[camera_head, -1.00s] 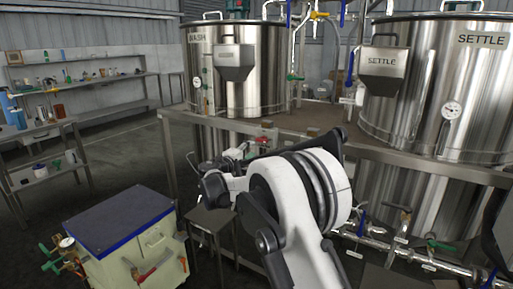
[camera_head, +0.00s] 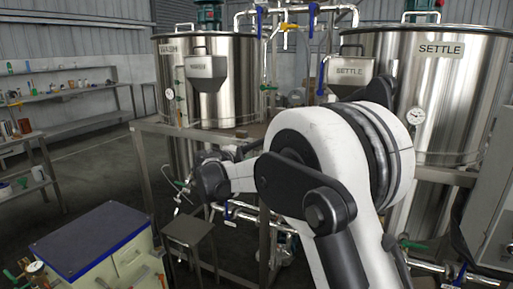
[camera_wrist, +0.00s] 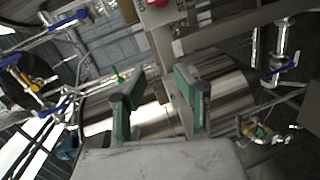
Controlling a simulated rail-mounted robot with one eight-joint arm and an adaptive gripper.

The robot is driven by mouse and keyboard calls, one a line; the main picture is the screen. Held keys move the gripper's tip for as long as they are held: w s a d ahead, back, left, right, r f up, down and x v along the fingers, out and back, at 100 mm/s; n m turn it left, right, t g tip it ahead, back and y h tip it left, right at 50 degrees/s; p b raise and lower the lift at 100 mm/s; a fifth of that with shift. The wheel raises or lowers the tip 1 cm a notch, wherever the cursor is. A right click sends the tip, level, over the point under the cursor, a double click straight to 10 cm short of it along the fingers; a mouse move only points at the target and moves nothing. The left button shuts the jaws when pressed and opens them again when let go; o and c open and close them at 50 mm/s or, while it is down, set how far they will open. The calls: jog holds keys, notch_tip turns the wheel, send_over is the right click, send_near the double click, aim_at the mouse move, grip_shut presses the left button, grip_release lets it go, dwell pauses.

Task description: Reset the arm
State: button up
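My white and black arm (camera_head: 335,160) fills the middle and right of the head view, bent over in front of the tanks. In the wrist view my gripper (camera_wrist: 155,92) shows two dark fingers with green pads. They stand apart with a clear gap and nothing held between them. The gripper is small and hard to make out past the black wrist in the head view. Shiny metal tank surfaces show behind the fingers in the wrist view, tilted.
The wash tank (camera_head: 225,105) and settle tank (camera_head: 460,95) stand behind my arm with pipes and valves. A small metal stand (camera_head: 188,232) is below the wrist. A blue-topped cart (camera_head: 90,240) is at lower left. Shelves (camera_head: 75,92) line the back left; open floor lies before them.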

jog(key=s+d+r+m+g+y+p, duration=0.1)
jog(key=s+d+r+m+g, duration=0.2)
jog(key=s+d, duration=0.75)
jog(key=s+d+r+m+g+y+p, duration=0.1)
jog(key=s+d+r+m+g, duration=0.15)
jog(key=s+d, duration=0.85)
jog(key=s+d+f+m+y+p, duration=0.1)
jog(key=s+f, duration=0.3)
jog(key=s, duration=1.1)
jog(key=s+d+f+m+g+y, duration=0.1)
jog(key=s+f+m+y, duration=0.3)
jog(key=s, duration=1.2)
jog(key=shift+d+f+p, duration=0.15)
jog(key=shift+f+p, duration=0.2)
jog(key=shift+f, duration=0.1)
jog(key=shift+w, duration=0.1)
